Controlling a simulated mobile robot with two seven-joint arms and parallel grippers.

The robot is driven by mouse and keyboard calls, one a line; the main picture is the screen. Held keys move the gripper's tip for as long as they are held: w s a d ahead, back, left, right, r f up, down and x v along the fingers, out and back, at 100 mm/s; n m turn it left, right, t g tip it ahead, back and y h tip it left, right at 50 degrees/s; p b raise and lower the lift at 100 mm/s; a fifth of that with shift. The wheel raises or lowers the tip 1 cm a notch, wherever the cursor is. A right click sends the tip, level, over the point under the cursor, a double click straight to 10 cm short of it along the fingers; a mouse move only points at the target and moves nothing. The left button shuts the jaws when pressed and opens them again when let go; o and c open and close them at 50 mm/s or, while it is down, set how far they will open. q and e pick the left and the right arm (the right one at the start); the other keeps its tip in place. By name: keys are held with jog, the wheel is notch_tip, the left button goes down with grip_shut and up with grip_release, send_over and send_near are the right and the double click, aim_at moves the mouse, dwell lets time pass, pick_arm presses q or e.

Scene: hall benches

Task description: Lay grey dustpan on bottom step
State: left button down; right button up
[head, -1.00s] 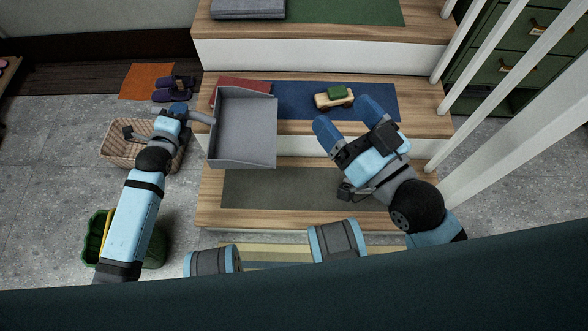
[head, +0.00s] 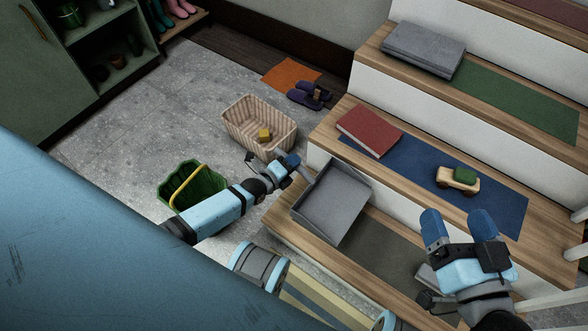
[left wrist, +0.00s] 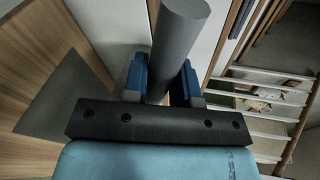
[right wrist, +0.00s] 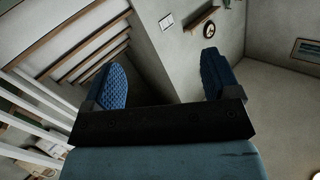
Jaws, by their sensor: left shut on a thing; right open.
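The grey dustpan (head: 333,203) is an open tray seen from above, over the left part of the bottom step (head: 293,236). It hides part of the step's grey mat (head: 378,250); I cannot tell whether it touches the step. My left gripper (head: 297,167) is shut on the dustpan's handle. In the left wrist view the round grey handle (left wrist: 178,45) sits between the blue fingers (left wrist: 163,82). My right gripper (head: 458,226) is open and empty, in front of the second step's right part. Its spread fingers show in the right wrist view (right wrist: 160,82).
The second step holds a red book (head: 369,131), a blue mat (head: 415,170) and a toy car (head: 458,181). A grey stack (head: 423,48) lies on the step above. A wicker basket (head: 283,140) and a green bucket (head: 188,187) stand on the floor to the left.

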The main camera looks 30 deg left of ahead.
pick_arm(q)
notch_tip(320, 180, down, 11)
jog(key=b, duration=0.5)
jog(key=shift+r, duration=0.15)
jog(key=shift+f+b, duration=0.35)
jog(key=shift+b, duration=0.05)
jog(key=shift+r, duration=0.15)
jog(key=c, duration=0.9)
grip_release()
pick_arm(e)
jog(key=w+n, duration=0.1)
jog(key=w+d+n+t, duration=0.1)
jog(key=n+y, duration=0.1)
jog(key=n, duration=0.1)
jog(key=shift+w+d+f+t, duration=0.15)
jog(key=shift+w+d+t, duration=0.2)
jog(key=shift+w+t, duration=0.05)
